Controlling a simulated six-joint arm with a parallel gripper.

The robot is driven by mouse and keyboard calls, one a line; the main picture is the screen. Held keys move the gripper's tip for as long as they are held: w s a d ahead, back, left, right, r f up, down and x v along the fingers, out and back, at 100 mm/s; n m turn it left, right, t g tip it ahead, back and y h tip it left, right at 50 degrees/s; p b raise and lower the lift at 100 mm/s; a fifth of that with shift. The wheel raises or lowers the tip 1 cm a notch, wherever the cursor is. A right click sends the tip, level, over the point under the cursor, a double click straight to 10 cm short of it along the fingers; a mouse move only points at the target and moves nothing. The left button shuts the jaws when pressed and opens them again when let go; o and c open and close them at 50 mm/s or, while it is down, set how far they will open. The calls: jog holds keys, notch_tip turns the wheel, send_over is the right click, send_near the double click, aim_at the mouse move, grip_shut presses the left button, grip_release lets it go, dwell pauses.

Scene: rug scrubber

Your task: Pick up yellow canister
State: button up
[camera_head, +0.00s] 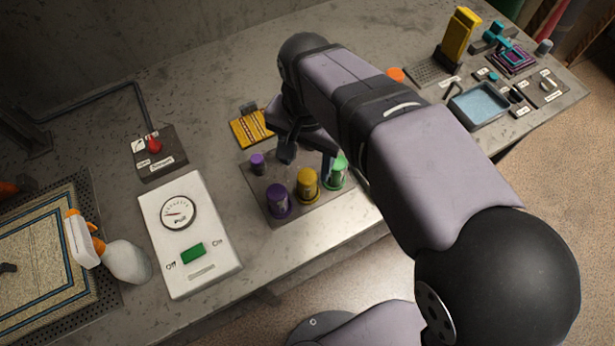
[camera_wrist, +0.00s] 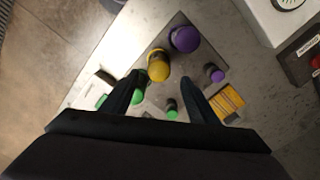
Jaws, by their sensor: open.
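The yellow canister (camera_head: 308,184) stands upright on a grey metal plate (camera_head: 292,212), between a purple canister (camera_head: 278,198) on its left and a green canister (camera_head: 338,172) on its right. In the wrist view the yellow canister (camera_wrist: 158,66) lies just beyond my fingertips, near the middle. My gripper (camera_head: 307,155) is open and empty, behind and above the canisters in the head view. In the wrist view its two dark fingers (camera_wrist: 165,86) stand apart. My arm hides part of the plate's right side.
A small purple canister (camera_head: 257,163) stands at the plate's back left; the wrist view also shows a small green one (camera_wrist: 171,108). A gauge panel (camera_head: 191,235) and a red-knob box (camera_head: 158,152) are to the left. A spray bottle (camera_head: 125,260) lies farther left.

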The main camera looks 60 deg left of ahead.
aim_at(307, 175)
jog(key=shift+s+d+f+p, duration=0.15)
jog(key=shift+f+p, duration=0.4)
jog(key=shift+f, duration=1.05)
jog(key=shift+w+d+f+p, duration=0.1)
jog(key=shift+f+p, duration=0.4)
jog(key=shift+f, duration=1.05)
jog(key=c, duration=1.3)
jog(key=shift+r, duration=0.2)
notch_tip(307, 175, up, 10)
jog(key=shift+f+b, duration=0.1)
jog(key=shift+b, duration=0.9)
jog(key=shift+o, duration=1.1)
